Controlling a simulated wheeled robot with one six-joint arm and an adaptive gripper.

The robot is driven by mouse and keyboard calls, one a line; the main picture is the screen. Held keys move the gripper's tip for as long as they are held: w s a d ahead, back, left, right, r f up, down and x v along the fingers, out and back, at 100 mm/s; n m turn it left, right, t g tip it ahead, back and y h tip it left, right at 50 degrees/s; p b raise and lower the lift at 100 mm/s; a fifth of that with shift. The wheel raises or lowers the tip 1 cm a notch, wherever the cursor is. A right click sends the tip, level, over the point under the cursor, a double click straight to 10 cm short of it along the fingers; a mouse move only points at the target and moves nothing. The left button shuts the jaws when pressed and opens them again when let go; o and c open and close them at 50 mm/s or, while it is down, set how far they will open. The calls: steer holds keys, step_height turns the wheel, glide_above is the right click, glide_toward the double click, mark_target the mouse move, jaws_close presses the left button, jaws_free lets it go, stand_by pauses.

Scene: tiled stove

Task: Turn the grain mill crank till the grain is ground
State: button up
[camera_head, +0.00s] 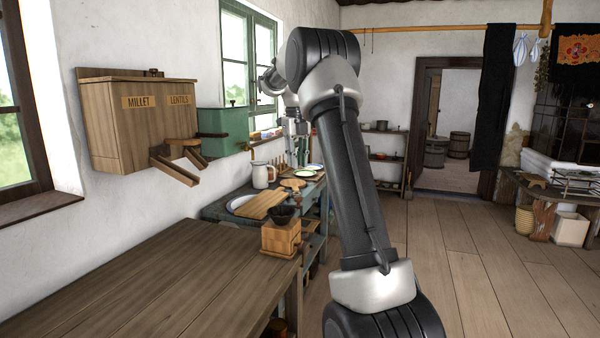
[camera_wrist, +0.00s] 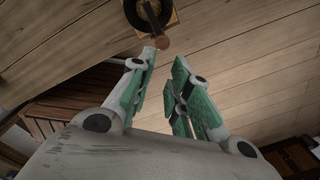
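The grain mill (camera_head: 281,238) is a small light-wood box with a dark bowl on top. It stands at the far right corner of the wooden table. In the wrist view its bowl (camera_wrist: 150,12) shows at the top edge, cut off, with grain-coloured stuff inside. A dark crank arm crosses it and ends in a brown knob (camera_wrist: 162,43). The crank is not clear in the head view. My gripper (camera_head: 298,160) hangs above the mill in the head view. In the wrist view my gripper (camera_wrist: 165,57) has its fingers apart and empty, with the knob just beyond the tips.
The bare wooden table (camera_head: 150,280) fills the lower left. A wall box marked millet and lentils (camera_head: 140,125) hangs above it, with a green box (camera_head: 222,130) beside it. Behind the mill stand a cutting board (camera_head: 262,205) and a white jug (camera_head: 262,175).

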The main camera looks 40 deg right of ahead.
steer(key=shift+d+f+n+h, duration=0.15)
steer(key=shift+d+n, duration=0.05)
steer(key=shift+n, duration=0.4)
steer(key=shift+d+f+n+h, duration=0.1)
steer(key=shift+d+n+h, duration=0.05)
steer(key=shift+n, duration=0.45)
jaws_close()
steer(key=w+d+n+t+h, duration=0.1)
steer(key=d+n, duration=0.1)
steer(key=n, duration=0.9)
steer(key=w+d+n+t+h, duration=0.1)
steer(key=w+d+n+h, duration=0.1)
steer(key=n, duration=0.9)
step_height(320, 180, down, 11)
steer(key=shift+s+a, duration=0.35)
steer(key=shift+r, duration=0.1)
